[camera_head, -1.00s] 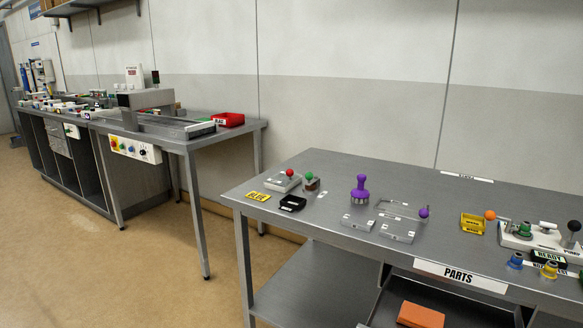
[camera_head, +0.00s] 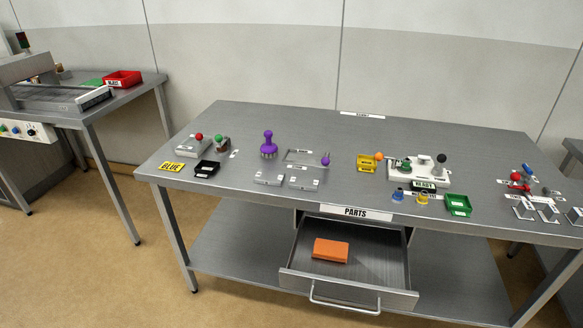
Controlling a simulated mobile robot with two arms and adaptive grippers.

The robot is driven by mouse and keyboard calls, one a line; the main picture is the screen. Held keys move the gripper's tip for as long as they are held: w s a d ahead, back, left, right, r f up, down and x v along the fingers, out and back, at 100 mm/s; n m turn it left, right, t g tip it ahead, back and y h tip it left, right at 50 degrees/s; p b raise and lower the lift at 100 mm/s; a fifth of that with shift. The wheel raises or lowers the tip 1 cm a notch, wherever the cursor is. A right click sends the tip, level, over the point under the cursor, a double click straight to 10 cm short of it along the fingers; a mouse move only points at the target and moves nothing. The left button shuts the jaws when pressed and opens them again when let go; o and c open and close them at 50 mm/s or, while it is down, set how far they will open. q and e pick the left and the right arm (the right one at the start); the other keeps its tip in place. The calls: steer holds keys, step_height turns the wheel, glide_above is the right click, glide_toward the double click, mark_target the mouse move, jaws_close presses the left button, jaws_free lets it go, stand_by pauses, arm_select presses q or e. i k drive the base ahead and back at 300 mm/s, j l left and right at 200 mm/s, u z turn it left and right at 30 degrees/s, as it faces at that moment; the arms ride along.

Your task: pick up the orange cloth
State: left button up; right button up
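The orange cloth (camera_head: 331,250) looks like a flat, folded rectangular block. It lies inside the open metal drawer (camera_head: 375,262), left of the drawer's middle. The drawer hangs under the front of the metal table, below the PARTS label (camera_head: 355,212), and its front bar handle (camera_head: 345,303) faces me. Neither of my grippers shows in the head view.
The metal table (camera_head: 240,125) holds several small items, including a purple-handled tool (camera_head: 268,145), a black tray (camera_head: 207,168), a yellow bin (camera_head: 367,163) and a green bin (camera_head: 458,204). A lower shelf (camera_head: 235,255) runs beneath. Another bench with a red bin (camera_head: 122,79) stands left. The floor at the lower left is clear.

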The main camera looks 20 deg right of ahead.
mark_target(327, 250)
steer(key=k+z, duration=0.1)
steer(key=z, duration=0.9)
